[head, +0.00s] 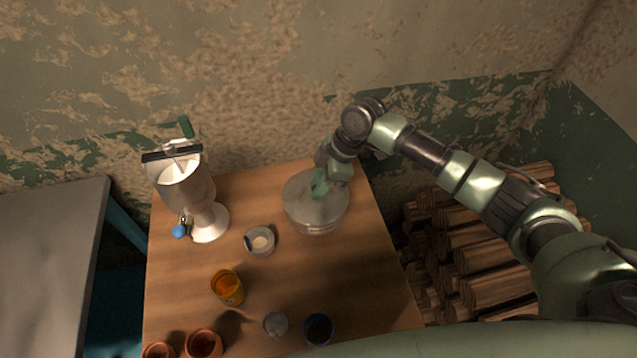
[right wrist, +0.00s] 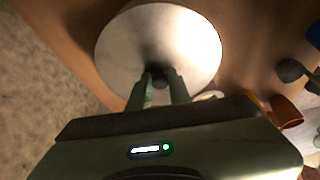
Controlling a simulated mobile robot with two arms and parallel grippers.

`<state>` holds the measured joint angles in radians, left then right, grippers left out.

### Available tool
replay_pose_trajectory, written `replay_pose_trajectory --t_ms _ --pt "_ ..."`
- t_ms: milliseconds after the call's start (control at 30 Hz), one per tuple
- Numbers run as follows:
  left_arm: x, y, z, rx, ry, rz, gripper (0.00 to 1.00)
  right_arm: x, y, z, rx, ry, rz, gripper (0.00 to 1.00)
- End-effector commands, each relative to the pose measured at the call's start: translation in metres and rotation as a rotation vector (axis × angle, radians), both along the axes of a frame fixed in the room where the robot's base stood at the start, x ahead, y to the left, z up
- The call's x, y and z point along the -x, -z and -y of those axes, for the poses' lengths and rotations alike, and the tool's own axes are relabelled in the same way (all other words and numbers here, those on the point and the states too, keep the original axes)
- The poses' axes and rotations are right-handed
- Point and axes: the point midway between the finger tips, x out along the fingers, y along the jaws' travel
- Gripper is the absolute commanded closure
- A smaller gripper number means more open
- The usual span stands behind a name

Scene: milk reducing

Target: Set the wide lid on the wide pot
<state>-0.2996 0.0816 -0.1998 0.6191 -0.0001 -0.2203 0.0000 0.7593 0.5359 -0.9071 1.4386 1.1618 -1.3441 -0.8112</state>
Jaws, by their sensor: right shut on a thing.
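The wide lid (head: 304,208) is a pale grey metal disc near the back right of the wooden table. The wide pot (head: 318,231) is under it, and only a little of its side shows below the lid's front edge. I cannot tell whether the lid rests on the rim or hovers just above it. My right gripper (head: 320,188) is shut on the lid's knob from above. In the right wrist view the lid (right wrist: 150,38) fills the space past the fingers (right wrist: 160,84), with its dark knob between them. My left gripper is not in view.
A tall white machine (head: 186,185) stands at the back left, with a blue ball (head: 179,232) beside it. A small bowl (head: 259,241), an amber cup (head: 227,288), a dark blue cup (head: 318,330) and terracotta pots (head: 204,343) stand nearer. Logs (head: 480,255) are stacked at right.

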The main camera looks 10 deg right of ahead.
Motion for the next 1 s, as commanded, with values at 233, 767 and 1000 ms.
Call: replay_pose_trajectory --t_ms 233,767,1000 --pt "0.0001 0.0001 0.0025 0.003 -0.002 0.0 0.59 -0.0001 0.0006 -0.0002 -0.001 0.0 0.0 1.0" --pt "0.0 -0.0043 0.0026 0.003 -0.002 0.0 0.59 0.0005 0.0009 -0.0006 -0.001 0.0 -0.001 1.0" --pt "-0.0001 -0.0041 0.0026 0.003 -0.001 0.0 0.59 0.0005 0.0018 -0.0004 -0.001 -0.001 0.0 1.0"
